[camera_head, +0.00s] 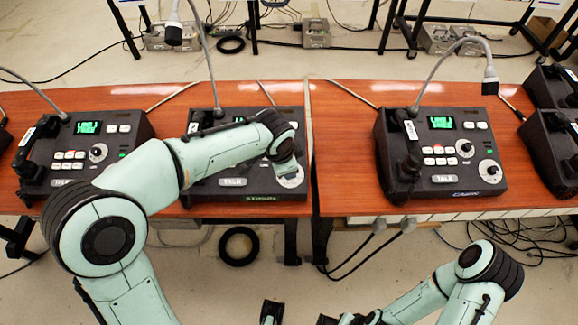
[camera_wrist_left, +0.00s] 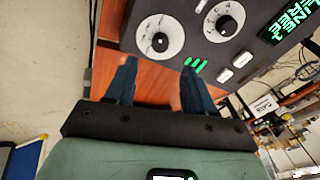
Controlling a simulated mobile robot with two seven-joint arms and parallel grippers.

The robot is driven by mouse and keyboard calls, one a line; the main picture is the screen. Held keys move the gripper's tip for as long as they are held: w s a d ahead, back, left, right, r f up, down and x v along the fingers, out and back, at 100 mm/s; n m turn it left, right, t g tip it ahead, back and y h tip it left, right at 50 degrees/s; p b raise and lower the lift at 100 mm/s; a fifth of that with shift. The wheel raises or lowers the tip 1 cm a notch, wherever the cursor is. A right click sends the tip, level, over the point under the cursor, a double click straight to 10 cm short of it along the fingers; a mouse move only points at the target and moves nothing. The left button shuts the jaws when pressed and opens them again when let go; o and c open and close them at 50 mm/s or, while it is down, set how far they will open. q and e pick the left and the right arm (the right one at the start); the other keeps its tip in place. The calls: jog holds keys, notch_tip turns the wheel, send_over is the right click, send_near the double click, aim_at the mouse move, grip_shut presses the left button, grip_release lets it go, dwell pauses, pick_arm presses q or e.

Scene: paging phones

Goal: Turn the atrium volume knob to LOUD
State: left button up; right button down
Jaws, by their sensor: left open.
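The middle paging phone (camera_head: 262,193) is a dark console on the orange desk, partly covered by my left arm. A large black knob on a white dial (camera_wrist_left: 160,42) shows in the left wrist view; part of this dial also shows in the head view (camera_head: 292,180). I cannot read the dial markings or the console's green front label. My left gripper (camera_wrist_left: 158,82) is open and empty, its fingertips just short of the large knob, apparently not touching. My right gripper (camera_head: 300,315) is low at the bottom edge, partly cut off.
Similar phones stand at left (camera_head: 85,150) and right (camera_head: 440,155), with more at the far right edge. Gooseneck microphones (camera_head: 490,80) rise behind them. The desk (camera_head: 345,150) is bare between the middle and right phones. Cables hang below its front edge.

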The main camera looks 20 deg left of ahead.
pick_arm(q)
jog(key=v, duration=0.5)
jog(key=shift+s+r, duration=0.1)
jog(key=shift+r, duration=0.15)
